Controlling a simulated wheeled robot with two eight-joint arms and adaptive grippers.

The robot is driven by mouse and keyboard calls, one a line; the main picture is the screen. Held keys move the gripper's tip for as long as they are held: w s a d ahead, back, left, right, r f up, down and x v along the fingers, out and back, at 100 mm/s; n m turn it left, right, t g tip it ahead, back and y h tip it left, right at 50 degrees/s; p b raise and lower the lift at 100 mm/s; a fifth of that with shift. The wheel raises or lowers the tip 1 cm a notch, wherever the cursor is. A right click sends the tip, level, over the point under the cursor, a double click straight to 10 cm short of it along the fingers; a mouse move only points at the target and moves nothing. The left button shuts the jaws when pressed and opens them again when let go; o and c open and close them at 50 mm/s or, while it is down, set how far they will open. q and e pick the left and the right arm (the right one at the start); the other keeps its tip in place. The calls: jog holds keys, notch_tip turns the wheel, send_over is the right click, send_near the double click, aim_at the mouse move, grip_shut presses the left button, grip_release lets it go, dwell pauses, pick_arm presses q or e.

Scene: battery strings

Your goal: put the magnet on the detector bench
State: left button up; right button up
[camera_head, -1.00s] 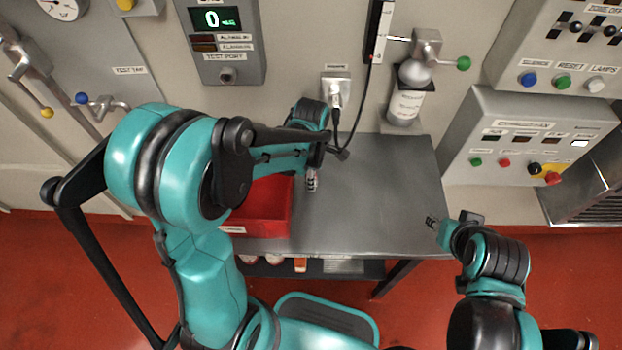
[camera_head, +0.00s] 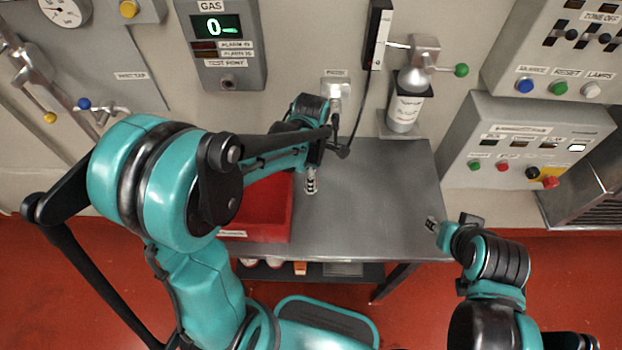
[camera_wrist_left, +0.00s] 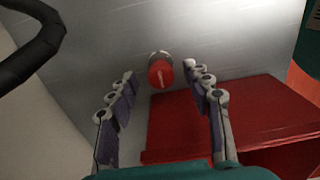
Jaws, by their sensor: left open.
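A small round thing with a red end and metallic collar (camera_wrist_left: 160,72), possibly the magnet, stands on the grey metal bench (camera_head: 385,190). It shows in the left wrist view between and just past the fingertips. Both fingers look apart from it. My left gripper (camera_head: 311,180) is open and empty and points down over the bench, beside the red bin. In the head view I cannot make out the red-ended thing; my left gripper and arm cover that area. My right gripper (camera_head: 432,224) hangs at the bench's front right corner; its finger state is too small to tell.
A red bin (camera_head: 285,225) sits at the bench's left, close to my left gripper; its wall also shows in the wrist view (camera_wrist_left: 250,110). A dark cable (camera_head: 362,110) hangs by the wall socket. A bottle (camera_head: 404,108) stands at the back right. The bench's middle and right are clear.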

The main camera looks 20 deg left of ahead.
pick_arm(q)
notch_tip(320, 180, up, 8)
jog(key=shift+r+p, duration=0.2)
jog(key=shift+p, duration=0.95)
notch_tip(320, 180, up, 6)
jog(key=f+m+t, duration=0.1)
jog(key=m+t, duration=0.6)
jog(key=m, duration=1.4)
send_over(289, 196)
jog(key=shift+r, duration=0.25)
jog(key=shift+f, duration=0.1)
notch_tip(289, 196, down, 4)
jog(key=b, duration=0.4)
jog(key=shift+f, duration=0.15)
jog(key=shift+r, duration=0.25)
